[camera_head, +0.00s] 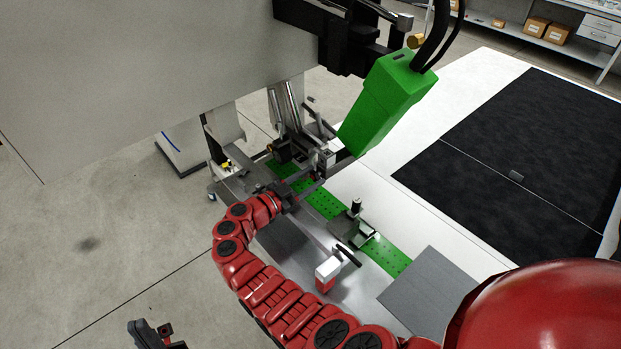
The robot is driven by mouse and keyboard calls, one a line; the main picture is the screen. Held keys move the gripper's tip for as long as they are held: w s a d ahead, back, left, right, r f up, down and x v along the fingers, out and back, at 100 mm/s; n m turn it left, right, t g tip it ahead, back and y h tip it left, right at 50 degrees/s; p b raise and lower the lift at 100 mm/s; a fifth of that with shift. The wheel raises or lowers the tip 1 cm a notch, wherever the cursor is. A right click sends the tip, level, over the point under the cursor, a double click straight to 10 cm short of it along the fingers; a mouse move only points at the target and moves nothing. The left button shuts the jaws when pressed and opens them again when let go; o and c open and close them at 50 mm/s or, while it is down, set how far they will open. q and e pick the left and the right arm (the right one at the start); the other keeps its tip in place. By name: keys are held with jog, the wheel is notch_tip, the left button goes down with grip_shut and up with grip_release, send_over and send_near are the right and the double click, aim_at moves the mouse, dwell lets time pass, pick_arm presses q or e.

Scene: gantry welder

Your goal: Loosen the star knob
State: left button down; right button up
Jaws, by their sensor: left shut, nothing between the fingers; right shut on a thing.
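My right gripper (312,187) is at the end of the red arm, at the clamp fixture (325,160) below the green welding head (385,97). It is shut on a small dark part there. I cannot make out the star shape of the knob; the fingers and fixture parts hide it. My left gripper (152,335) is at the bottom left edge, dark and partly cut off by the frame. It is shut and empty, over the floor and far from the fixture.
A green perforated strip (322,203) runs across the metal bench. A second clamp (355,222), a white-topped red block (327,272) and a grey plate (430,290) are nearby. A big grey panel (150,60) hangs at upper left. The floor at left is clear.

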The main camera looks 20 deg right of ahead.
jog(key=shift+f+b, duration=0.1)
jog(key=shift+b, duration=0.25)
grip_shut()
jog(key=n+b, duration=0.1)
jog(key=b, duration=0.2)
jog(key=n+b, duration=0.2)
jog(key=b, duration=0.2)
jog(key=shift+a+f, duration=0.1)
jog(key=shift+f, duration=0.1)
jog(key=shift+r+n+b, duration=0.15)
jog(key=shift+n+b, duration=0.5)
jog(key=shift+n, duration=0.45)
jog(key=shift+r+n+b, duration=0.1)
jog(key=shift+n+b, duration=0.3)
jog(key=shift+n, duration=0.5)
jog(key=o, duration=1.2)
grip_release()
